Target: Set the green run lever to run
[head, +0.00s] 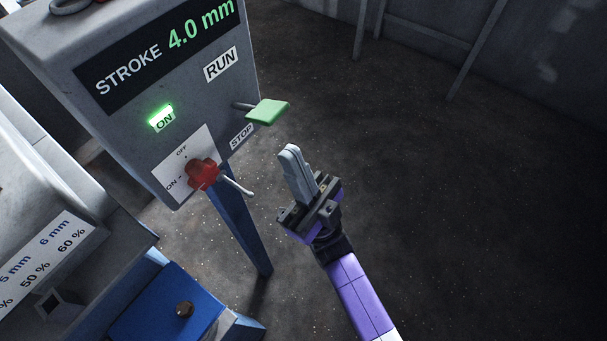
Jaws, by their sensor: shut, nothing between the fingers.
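The green run lever (268,112) sticks out from the right side of the grey control box (95,46), on a short metal rod. It sits between the RUN label (221,64) above and the STOP label (242,136) below, nearer STOP. My gripper (290,151) is shut and empty, in front of the box. In the picture its fingertips are just below and right of the green lever, with a visible gap between them.
A red knob (202,173) with a metal handle points toward ON, and the green ON lamp (160,116) is lit. The display reads STROKE 4.0 mm. A blue post (238,225) stands below the box. Floor to the right (460,220) is clear.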

